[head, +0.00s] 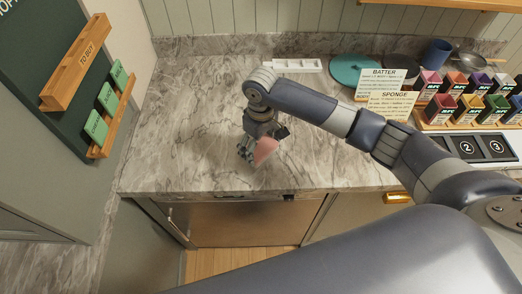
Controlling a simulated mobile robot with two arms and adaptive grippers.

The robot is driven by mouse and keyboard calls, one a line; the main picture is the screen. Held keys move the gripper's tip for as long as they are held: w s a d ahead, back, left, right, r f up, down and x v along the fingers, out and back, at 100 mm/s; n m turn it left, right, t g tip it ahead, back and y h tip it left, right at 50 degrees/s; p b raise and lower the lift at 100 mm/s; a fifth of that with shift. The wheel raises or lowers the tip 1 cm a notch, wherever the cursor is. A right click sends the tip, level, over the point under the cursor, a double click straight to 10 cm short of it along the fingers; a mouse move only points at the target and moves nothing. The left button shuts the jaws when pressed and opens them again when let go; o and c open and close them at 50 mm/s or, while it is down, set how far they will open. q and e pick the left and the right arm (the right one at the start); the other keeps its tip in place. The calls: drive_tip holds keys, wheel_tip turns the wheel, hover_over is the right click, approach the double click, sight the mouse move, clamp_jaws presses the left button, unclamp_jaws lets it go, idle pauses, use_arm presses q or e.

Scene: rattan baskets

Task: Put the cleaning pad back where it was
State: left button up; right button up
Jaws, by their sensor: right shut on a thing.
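My right gripper (258,147) is over the marble counter, left of the picture's middle. It is shut on a small pink piece, which I take to be the cleaning pad (265,150). The pad sticks out at the lower right of the fingers, and the rest of it is hidden by them. I cannot tell whether the pad touches the counter. My left gripper is not in view.
The marble counter (185,125) is clear around the gripper. A white tray (298,66) and a teal plate (345,66) are at the back. Recipe cards (390,104) and several coloured boxes (465,107) stand at right. A dark board (60,60) is at left.

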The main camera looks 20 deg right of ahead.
sight(261, 153)
wheel_tip(261, 153, down, 3)
drive_tip(key=shift+r+p, duration=0.2)
drive_tip(key=shift+p, duration=0.35)
drive_tip(key=shift+f, duration=0.45)
drive_tip(key=shift+s, duration=0.1)
drive_tip(key=o, duration=1)
drive_tip(key=shift+c, duration=0.2)
wheel_tip(261, 153, up, 11)
drive_tip(key=shift+f+b, duration=0.1)
drive_tip(key=shift+b, duration=1.15)
drive_tip(key=shift+r, duration=0.65)
